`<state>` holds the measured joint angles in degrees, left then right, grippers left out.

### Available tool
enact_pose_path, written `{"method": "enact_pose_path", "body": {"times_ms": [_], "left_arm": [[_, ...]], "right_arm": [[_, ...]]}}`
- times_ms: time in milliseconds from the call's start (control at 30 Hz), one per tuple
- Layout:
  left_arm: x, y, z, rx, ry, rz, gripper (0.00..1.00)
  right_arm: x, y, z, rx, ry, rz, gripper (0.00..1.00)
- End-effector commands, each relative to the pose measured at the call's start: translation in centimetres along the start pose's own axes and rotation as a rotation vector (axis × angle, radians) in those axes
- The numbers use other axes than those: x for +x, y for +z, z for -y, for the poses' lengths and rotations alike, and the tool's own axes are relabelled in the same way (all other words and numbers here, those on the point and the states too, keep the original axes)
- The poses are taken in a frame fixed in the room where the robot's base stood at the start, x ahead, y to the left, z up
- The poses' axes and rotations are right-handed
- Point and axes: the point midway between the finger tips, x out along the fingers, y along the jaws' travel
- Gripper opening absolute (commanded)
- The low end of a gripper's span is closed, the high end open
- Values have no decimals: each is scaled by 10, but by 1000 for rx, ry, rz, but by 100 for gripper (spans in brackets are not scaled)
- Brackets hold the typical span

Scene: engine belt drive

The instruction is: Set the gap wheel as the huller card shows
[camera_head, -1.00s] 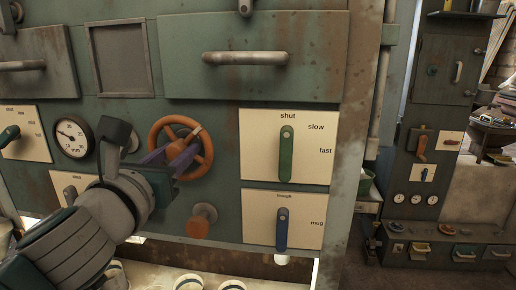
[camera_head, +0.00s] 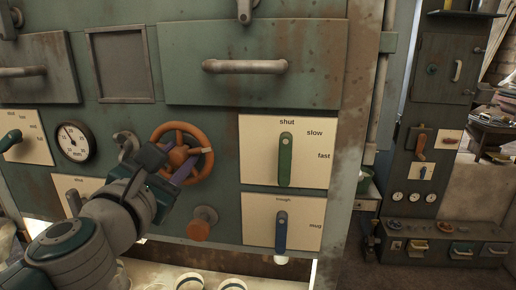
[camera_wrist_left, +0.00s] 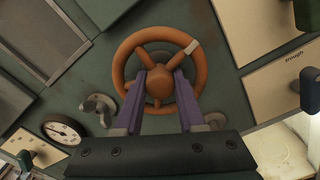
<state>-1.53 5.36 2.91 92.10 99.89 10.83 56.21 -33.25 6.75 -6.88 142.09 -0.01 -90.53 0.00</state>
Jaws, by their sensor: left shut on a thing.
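The gap wheel (camera_head: 205,165) is an orange spoked handwheel on the green panel, with a pale mark on the right of its rim. My left gripper (camera_head: 178,162) is shut on its hub; in the left wrist view the purple fingers (camera_wrist_left: 160,88) lie on both sides of the wheel's hub (camera_wrist_left: 160,86), and the pale rim mark shows at upper right. A round mm gauge (camera_head: 78,146) left of the wheel has its needle pointing up and left. I cannot pick out the huller card. My right gripper is not in view.
An orange knob (camera_head: 199,228) is below the wheel. Right of it are a green lever (camera_head: 285,160) on a shut/slow/fast plate and a blue lever (camera_head: 281,228). A drawer handle (camera_head: 245,66) juts out above.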

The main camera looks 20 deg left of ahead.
Motion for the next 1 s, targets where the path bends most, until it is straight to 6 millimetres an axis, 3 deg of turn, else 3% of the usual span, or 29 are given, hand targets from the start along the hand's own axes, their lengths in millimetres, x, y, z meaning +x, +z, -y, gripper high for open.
{"method": "enact_pose_path", "body": {"times_ms": [1000], "left_arm": [[0, 2, -2, 906, 0, 0, 0]], "right_arm": [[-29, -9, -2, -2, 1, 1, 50]]}}
